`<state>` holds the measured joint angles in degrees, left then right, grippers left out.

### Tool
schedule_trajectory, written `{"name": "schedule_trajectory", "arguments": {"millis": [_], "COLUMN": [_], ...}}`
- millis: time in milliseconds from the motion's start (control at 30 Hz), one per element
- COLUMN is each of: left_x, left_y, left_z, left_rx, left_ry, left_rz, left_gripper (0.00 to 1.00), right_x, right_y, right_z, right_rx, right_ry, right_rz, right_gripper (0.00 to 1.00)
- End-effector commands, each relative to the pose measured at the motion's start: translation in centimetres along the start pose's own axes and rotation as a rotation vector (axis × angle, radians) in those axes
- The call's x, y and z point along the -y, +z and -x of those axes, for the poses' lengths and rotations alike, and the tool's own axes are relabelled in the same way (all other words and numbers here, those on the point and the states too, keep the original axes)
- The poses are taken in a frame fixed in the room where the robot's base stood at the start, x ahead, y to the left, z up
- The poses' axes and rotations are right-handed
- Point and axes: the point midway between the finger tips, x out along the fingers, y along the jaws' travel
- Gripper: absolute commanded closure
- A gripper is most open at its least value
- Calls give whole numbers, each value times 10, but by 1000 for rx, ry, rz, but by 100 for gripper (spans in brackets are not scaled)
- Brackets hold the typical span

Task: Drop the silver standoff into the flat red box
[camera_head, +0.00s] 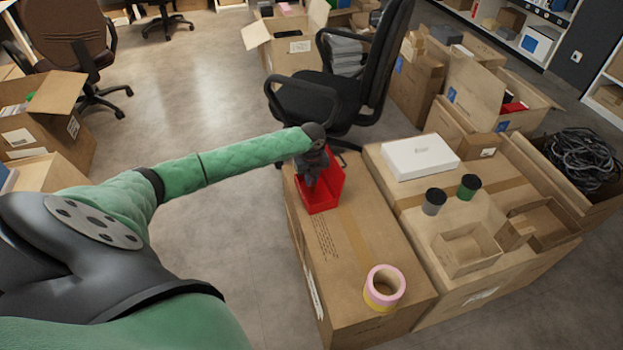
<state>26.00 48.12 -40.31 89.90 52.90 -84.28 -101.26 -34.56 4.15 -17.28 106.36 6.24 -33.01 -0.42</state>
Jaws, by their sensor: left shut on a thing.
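The red box (334,190) stands open on the long brown carton in the middle of the view. My left arm reaches in from the left, and its dark gripper (311,186) points down over the red box, covering part of its inside. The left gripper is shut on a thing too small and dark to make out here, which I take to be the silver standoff. I cannot tell how far the fingertips are above the box floor. No other silver standoff can be made out. My right gripper is not in view.
A pink and yellow tape roll (384,287) lies on the near end of the long carton (345,262). To the right are a white box (420,157), a grey cup (434,201), a green cup (469,187) and small open cartons (466,250). A black chair (340,85) stands close behind.

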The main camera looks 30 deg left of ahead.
Motion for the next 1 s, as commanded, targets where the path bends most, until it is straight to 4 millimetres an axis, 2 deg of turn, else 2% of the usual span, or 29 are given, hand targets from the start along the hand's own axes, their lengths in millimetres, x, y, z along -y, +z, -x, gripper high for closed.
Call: {"name": "schedule_trajectory", "arguments": {"millis": [367,400,500,533,833,1000], "left_x": [0,0,0,0,0,0], "left_y": [0,0,0,0,0,1], "left_z": [-1,-1,-1,-1,1,19], "left_rx": [0,0,0,0,0,2], "left_ry": [0,0,0,0,0,-1], "left_rz": [0,0,0,0,0,0], "left_gripper": [100,81,61,59,59,59], "right_x": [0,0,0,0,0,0], "right_y": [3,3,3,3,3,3], "right_z": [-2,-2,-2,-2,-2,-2], "right_rx": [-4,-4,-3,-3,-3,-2], "right_ry": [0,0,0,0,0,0], "right_rz": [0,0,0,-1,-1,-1], "right_gripper": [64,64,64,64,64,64]}}
